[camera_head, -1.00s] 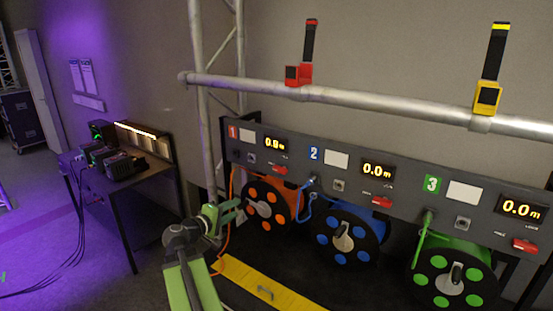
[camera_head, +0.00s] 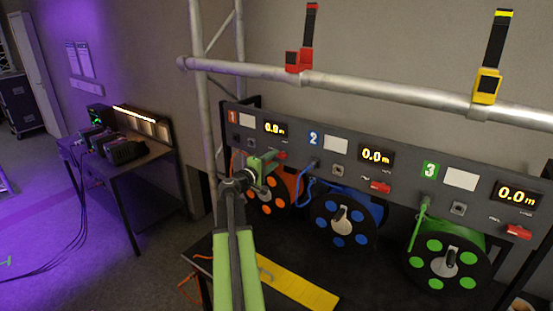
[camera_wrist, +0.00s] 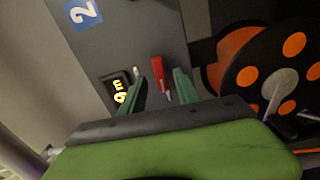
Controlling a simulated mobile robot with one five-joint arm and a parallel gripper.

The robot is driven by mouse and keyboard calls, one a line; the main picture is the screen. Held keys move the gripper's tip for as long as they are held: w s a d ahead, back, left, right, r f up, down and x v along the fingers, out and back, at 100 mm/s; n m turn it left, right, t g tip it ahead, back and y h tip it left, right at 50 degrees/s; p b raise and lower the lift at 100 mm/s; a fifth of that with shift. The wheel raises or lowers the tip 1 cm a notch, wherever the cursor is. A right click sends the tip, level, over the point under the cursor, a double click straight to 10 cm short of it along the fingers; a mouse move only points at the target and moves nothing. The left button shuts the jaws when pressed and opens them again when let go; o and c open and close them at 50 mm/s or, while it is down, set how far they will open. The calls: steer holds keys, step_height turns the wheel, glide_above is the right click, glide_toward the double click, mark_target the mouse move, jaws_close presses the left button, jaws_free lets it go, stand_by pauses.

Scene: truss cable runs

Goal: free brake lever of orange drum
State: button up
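The orange drum (camera_head: 283,188) hangs below panel section 1 and is partly covered by my arm. It also shows at the right in the wrist view (camera_wrist: 232,56). Its red brake lever (camera_head: 282,155) sticks out of the panel at the lower right of the section 1 display. In the wrist view the red lever (camera_wrist: 159,73) appears between my two green fingers. My gripper (camera_head: 268,160) is up at the panel, just left of the lever. My gripper (camera_wrist: 160,92) is open, with a gap on both sides of the lever; contact does not show.
The grey panel (camera_head: 340,174) also carries the blue drum (camera_head: 340,222) and green drum (camera_head: 450,262) with their own red levers. A truss pipe (camera_head: 390,92) with red and yellow clamps runs above. A yellow plate (camera_head: 300,287) lies below. A side table (camera_head: 150,157) stands left.

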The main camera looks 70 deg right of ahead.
mark_target(278, 156)
steer(key=x, duration=0.3)
steer(key=shift+d, duration=0.2)
jaws_close()
